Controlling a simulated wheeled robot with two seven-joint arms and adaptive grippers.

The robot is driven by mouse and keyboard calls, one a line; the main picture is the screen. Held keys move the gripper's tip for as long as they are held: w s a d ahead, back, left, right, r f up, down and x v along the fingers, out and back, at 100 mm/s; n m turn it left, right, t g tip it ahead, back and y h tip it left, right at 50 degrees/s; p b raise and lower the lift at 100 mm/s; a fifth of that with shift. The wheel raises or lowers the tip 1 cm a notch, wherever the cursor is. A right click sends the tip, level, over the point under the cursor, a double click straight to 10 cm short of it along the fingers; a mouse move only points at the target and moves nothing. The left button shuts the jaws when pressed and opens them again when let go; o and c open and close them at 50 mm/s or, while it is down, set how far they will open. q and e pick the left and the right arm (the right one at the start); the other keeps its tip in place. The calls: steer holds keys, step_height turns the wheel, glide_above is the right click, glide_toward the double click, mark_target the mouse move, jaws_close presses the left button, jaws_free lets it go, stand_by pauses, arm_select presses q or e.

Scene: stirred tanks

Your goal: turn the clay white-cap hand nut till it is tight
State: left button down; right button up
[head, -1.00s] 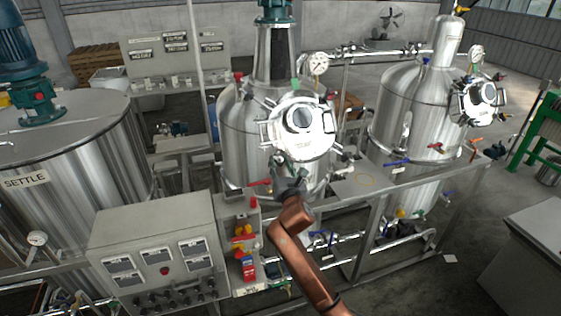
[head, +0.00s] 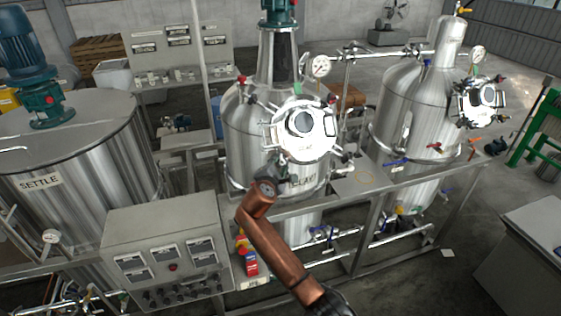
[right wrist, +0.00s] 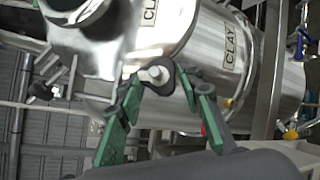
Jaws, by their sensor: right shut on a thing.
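The clay tank (head: 240,130) is the middle steel vessel, marked CLAY, with a round bolted lid (head: 304,122) facing me. In the right wrist view, the white-cap hand nut (right wrist: 155,74) shows a pale round cap and dark wings at the lid's edge. My right gripper (right wrist: 160,82), with green-padded fingers, is shut on this nut, one finger on each side. In the head view, my right gripper (head: 277,163) is at the lid's lower left and largely hides the nut. My left gripper is not in view.
Other hand nuts surround the lid. A second steel tank (head: 400,100) stands at the right, the SETTLE tank (head: 80,160) at the left. A grey control box (head: 165,245) and a steel frame rail (head: 350,195) lie close to my right arm.

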steer(key=m+g+p, duration=0.1)
steer(key=m+p, duration=0.1)
steer(key=r+m+g+p, duration=0.1)
steer(key=m+p, duration=0.1)
steer(key=m, duration=0.1)
steer(key=shift+w+a+m+g+h, duration=0.15)
steer(key=shift+m+g+h, duration=0.15)
steer(key=shift+g, duration=0.1)
steer(key=shift+r+m+g+p, duration=0.1)
steer(key=shift+m+g+p, duration=0.7)
steer(key=shift+m+p, duration=0.25)
steer(key=shift+w+m+g+p, duration=0.15)
steer(key=shift+m+g+p, duration=0.45)
steer(key=shift+m, duration=0.45)
steer(key=shift+y, duration=0.4)
steer(key=o, duration=1.2)
steer(key=shift+c, duration=0.2)
steer(key=v, duration=1.2)
